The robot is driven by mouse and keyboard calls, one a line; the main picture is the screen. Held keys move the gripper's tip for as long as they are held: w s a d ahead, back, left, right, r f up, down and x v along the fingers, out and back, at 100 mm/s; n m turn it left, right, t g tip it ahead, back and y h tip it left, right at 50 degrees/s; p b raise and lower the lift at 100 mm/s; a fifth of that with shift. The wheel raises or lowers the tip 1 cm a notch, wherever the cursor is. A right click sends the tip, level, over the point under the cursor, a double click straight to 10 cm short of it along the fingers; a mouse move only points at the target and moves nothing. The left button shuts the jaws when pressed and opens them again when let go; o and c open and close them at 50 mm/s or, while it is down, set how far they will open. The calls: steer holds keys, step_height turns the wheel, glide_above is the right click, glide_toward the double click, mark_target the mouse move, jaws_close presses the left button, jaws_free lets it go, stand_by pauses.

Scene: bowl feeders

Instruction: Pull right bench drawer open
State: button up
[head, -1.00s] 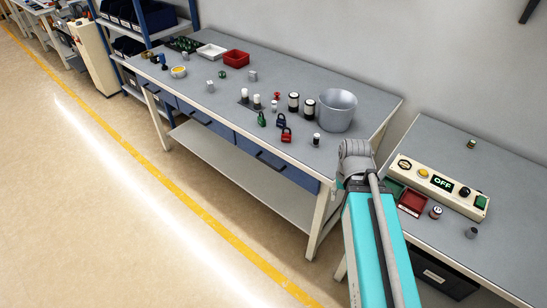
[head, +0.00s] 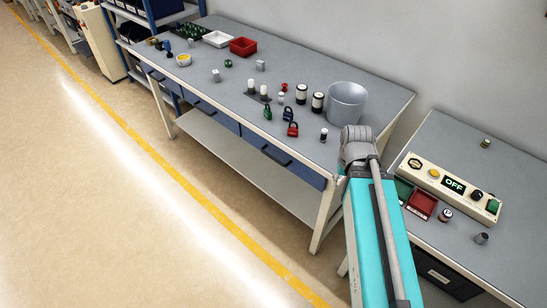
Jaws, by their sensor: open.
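The long grey-topped bench (head: 225,130) stands in the middle of the head view with blue drawers under its front edge. The right bench drawer (head: 304,173) is the one nearest me; its front looks flush with the bench, with a dark bar handle (head: 276,156). The middle drawer (head: 214,116) and the left drawer (head: 160,83) also look shut. My teal arm reaches up from the bottom, its grey wrist joint just right of the bench's near end. My gripper itself does not show, so its place relative to the handle cannot be seen.
A metal bucket (head: 347,103), padlocks (head: 290,129) and a red tray (head: 243,47) stand on the bench. A second table (head: 475,255) at right carries a control box (head: 455,187) reading OFF. The floor (head: 120,220) left of the bench is clear.

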steer(key=shift+f, duration=0.1)
steer(key=n+t+h+b, duration=1)
steer(key=n+t+b, duration=0.15)
steer(key=b, duration=2.05)
glide_toward(272, 157)
steer(key=s+a, duration=0.2)
steer(key=s, duration=0.1)
steer(key=shift+f+m+t, duration=0.1)
steer(key=shift+m+t, duration=0.25)
steer(key=shift+m, duration=0.1)
steer(key=shift+y, duration=0.3)
steer(key=b+x, duration=0.2)
steer(key=x, duration=1.1)
steer(key=shift+w+d+b, duration=0.2)
steer(key=shift+w+b, duration=0.15)
steer(key=shift+c, duration=0.3)
